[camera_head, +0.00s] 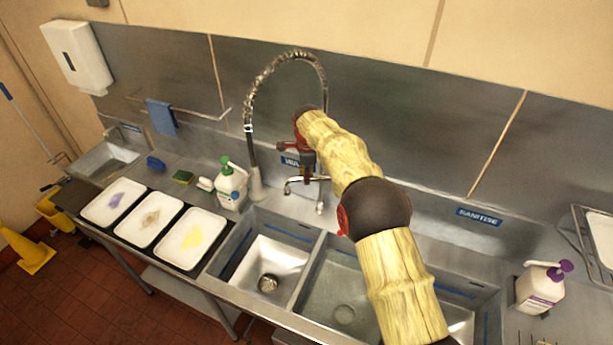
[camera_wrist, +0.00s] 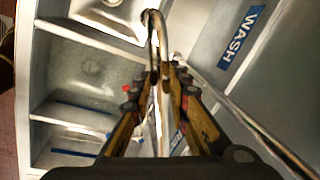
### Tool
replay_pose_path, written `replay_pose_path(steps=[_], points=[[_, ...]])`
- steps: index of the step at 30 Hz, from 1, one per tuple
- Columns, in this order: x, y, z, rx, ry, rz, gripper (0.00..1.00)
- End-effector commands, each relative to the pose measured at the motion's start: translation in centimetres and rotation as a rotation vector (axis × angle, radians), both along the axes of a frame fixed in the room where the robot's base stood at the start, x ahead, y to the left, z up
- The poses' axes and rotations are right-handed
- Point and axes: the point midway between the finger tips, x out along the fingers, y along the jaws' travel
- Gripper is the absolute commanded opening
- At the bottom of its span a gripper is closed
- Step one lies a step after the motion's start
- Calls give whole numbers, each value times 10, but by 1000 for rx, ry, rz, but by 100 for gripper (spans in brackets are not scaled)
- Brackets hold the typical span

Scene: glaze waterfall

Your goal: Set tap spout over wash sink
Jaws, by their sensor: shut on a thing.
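The chrome tap spout (camera_head: 293,182) shows below my gripper (camera_head: 307,168) in the head view, behind the basins. In the wrist view, the spout (camera_wrist: 154,25) runs between the fingers of my gripper (camera_wrist: 162,75), which are shut on it. Its curved end lies near the wall between the top and middle basins in that picture. The wash sink (camera_head: 237,262) is the left basin with a round drain, and its end shows at the top of the wrist view (camera_wrist: 122,28). A blue WASH label (camera_wrist: 240,36) is on the back panel. My arm hides part of the tap.
A tall spring hose (camera_head: 262,80) arches beside my gripper. A green-topped bottle (camera_head: 230,186) stands left of the tap. Several white trays (camera_head: 115,218) lie farther left. A purple-topped bottle (camera_head: 540,287) stands at right.

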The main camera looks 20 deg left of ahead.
Motion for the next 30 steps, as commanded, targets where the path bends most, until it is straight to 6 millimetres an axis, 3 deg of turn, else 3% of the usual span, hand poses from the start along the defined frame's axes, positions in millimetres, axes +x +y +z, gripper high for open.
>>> replay_pose_path(steps=[3,4,13,23,30], points=[[1,-1,2,0,-2,0,0],[1,-1,1,0,-2,0,19],[0,-1,0,-1,-1,1,36],[0,0,2,0,-1,1,36],[-5,-3,33,2,-4,1,36]])
